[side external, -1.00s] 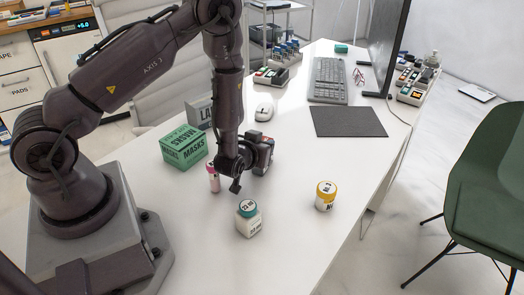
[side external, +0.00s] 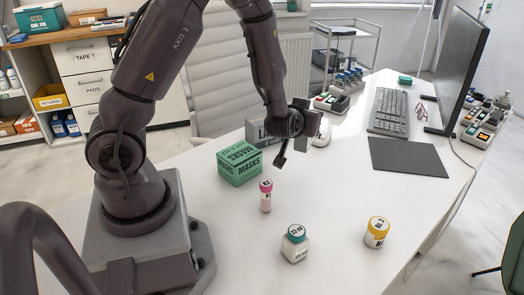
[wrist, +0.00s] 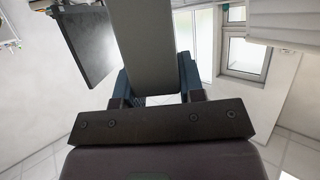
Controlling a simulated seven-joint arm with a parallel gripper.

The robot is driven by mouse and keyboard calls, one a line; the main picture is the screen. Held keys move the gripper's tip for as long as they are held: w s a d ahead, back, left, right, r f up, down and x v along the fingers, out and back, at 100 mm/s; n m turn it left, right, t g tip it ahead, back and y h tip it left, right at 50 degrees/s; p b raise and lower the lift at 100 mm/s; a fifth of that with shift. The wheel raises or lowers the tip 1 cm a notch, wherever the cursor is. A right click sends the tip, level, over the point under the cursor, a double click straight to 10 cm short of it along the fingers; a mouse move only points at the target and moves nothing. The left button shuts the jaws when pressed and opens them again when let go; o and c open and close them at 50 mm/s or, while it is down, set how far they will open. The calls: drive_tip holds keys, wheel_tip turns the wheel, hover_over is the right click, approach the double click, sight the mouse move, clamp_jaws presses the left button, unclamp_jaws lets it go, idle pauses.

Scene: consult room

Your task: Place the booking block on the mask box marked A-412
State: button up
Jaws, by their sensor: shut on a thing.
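My gripper (side external: 308,120) is raised above the desk, to the right of the green mask box. In the wrist view its two fingers are shut on a plain grey slab, which I take to be the booking block (wrist: 143,45). The slab is apart from the box.
A pink-capped vial (side external: 265,196), a teal-lidded jar (side external: 295,245) and a yellow-lidded jar (side external: 376,233) stand in front. A dark mat (side external: 408,157), keyboard (side external: 388,111) and monitor (side external: 460,70) are right.

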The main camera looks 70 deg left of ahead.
drive_tip(key=s+a+r+n+g+y, duration=0.35)
drive_tip(key=s+a+n+g, duration=0.6)
drive_tip(key=s, duration=0.45)
drive_tip(key=shift+m, duration=0.35)
drive_tip(key=shift+s+f, duration=0.2)
drive_tip(key=shift+f, duration=4.15)
drive_tip(key=shift+f, duration=0.15)
drive_tip(key=o, duration=1)
drive_tip(key=shift+c, duration=0.2)
